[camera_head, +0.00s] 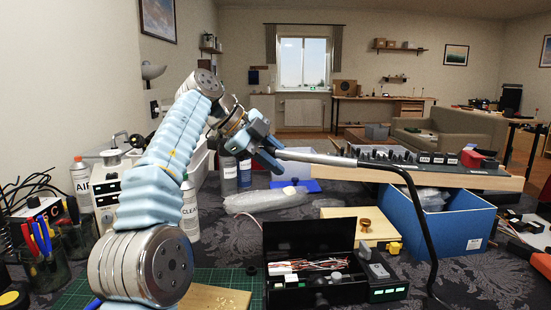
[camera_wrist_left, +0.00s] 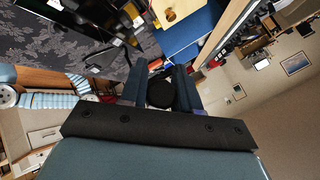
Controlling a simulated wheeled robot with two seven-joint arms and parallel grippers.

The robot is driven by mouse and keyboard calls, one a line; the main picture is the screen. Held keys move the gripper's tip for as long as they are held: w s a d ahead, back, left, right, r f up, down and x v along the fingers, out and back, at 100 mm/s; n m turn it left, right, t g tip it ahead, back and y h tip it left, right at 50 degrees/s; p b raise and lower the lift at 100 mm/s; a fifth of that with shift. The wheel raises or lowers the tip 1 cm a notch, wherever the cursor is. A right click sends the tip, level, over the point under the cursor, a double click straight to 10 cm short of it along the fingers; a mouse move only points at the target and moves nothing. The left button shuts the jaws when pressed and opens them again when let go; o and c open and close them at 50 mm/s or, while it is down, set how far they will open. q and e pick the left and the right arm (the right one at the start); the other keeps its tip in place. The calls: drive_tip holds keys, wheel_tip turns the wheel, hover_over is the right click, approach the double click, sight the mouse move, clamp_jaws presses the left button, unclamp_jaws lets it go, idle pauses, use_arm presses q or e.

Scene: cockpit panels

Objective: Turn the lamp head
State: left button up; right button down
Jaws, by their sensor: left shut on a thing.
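The lamp has a silver tubular head (camera_head: 335,160) that reaches right from my left gripper to a thin black curved neck (camera_head: 418,205), which runs down to the table. The head lies nearly level, above the table. My left gripper (camera_head: 266,148) comes in from the left and is shut on the left end of the lamp head. In the left wrist view, a dark rounded end of the lamp head (camera_wrist_left: 161,93) sits between the two fingers of the left gripper (camera_wrist_left: 160,88). The gripped part is mostly hidden by the fingers. My right gripper is not in view.
An open black box (camera_head: 310,240) with wires stands below the lamp head. A blue bin (camera_head: 440,230) stands right behind the neck. A wooden-framed mixer panel (camera_head: 430,172) lies behind. Bottles, including a white one (camera_head: 190,210), and tools crowd the left.

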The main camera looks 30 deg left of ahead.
use_arm(q)
drive_tip(key=shift+d, duration=0.1)
drive_tip(key=o, duration=1)
drive_tip(key=shift+s+a+r, duration=0.15)
drive_tip(key=shift+a+r, duration=0.1)
drive_tip(key=shift+a, duration=0.05)
drive_tip(key=s+a, duration=0.8)
drive_tip(key=a, duration=0.1)
drive_tip(key=shift+s+r, duration=0.15)
